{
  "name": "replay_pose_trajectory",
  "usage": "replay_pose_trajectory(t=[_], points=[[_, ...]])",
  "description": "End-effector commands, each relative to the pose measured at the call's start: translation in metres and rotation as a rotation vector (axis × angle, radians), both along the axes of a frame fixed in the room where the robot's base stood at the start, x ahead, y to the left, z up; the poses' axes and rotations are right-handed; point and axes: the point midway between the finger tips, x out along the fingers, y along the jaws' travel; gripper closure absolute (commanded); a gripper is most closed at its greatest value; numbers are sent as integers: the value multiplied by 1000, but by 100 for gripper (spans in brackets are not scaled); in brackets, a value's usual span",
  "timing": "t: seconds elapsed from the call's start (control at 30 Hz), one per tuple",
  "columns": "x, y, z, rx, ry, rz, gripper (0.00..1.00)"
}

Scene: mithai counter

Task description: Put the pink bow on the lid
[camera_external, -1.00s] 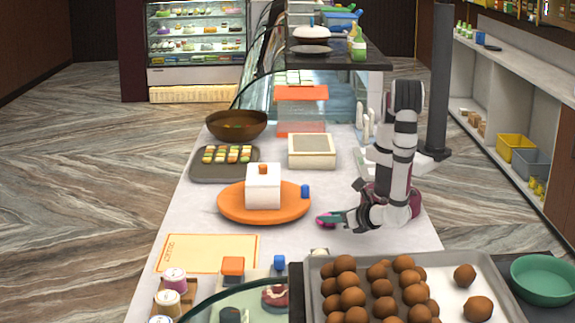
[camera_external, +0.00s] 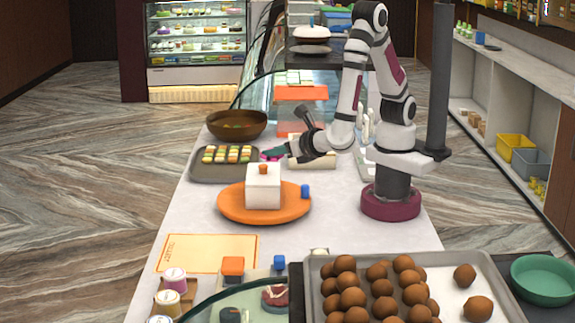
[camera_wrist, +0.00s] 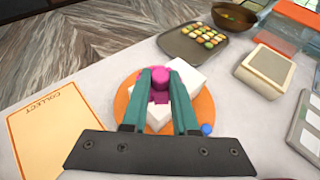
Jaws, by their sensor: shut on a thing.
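My gripper (camera_external: 277,153) is shut on the pink bow (camera_external: 270,154) and holds it in the air. In the wrist view the pink bow (camera_wrist: 159,82) sits between the teal fingers of my gripper (camera_wrist: 160,78). I cannot tell the height of the bow above the lid.
A blue cube (camera_external: 305,191) sits at the board's right edge. A sweets tray (camera_external: 200,176), a brown bowl (camera_external: 237,125) and a beige-topped box (camera_external: 322,163) stand farther back. An orange-edged sheet (camera_external: 208,253) lies in front.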

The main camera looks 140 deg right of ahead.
Motion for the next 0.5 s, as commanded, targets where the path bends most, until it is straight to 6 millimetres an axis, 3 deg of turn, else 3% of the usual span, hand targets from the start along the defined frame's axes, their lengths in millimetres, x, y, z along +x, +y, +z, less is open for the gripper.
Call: replay_pose_trajectory(t=[0.03,0.13,0.5], points=[[1,-14,9,1,-6,-2,100],[2,-29,14,0,1,7,100],[3,-32,-58,2,5,12,100]])
